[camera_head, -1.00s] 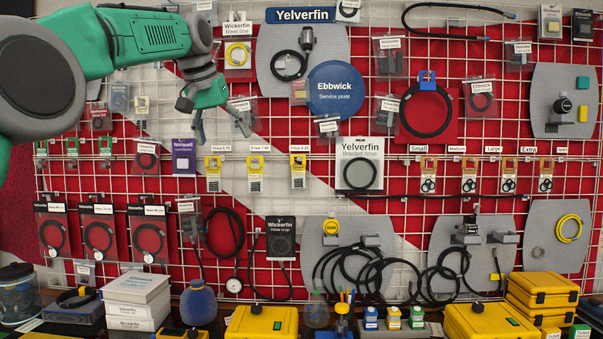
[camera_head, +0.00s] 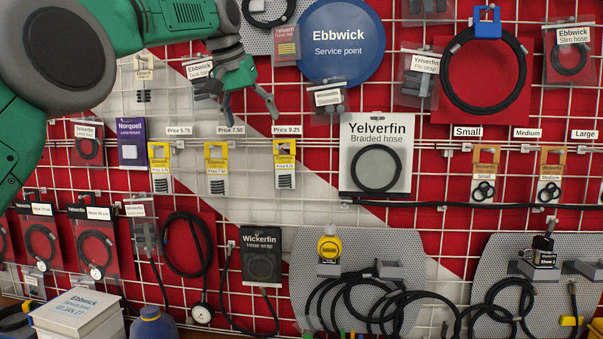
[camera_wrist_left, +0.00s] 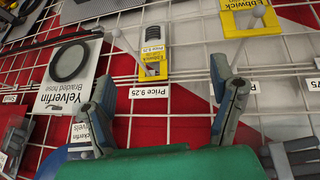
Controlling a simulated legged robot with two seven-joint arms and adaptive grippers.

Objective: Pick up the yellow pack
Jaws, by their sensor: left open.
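Three yellow packs hang in a row on the wall grid, under price tags. In the head view they are the pack under Price 5.75 (camera_head: 160,167), the pack under 7.50 (camera_head: 216,169) and the pack under 9.25 (camera_head: 284,164). My left gripper (camera_head: 251,116) is open and empty, its fingers pointing down, above the row between the 7.50 and 9.25 packs in the picture. In the left wrist view, tilted nearly upside down, the 9.25 pack (camera_wrist_left: 154,62) shows beyond and between the spread fingers (camera_wrist_left: 164,70). Another yellow pack (camera_wrist_left: 248,20) is at upper right. My right gripper is out of view.
A purple Norquell pack (camera_head: 131,143) hangs left of the row, and a Braided hose pack (camera_head: 376,160) hangs to its right. A small bagged item (camera_head: 330,97) hangs near the gripper. Grid wires and hooks run behind everything.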

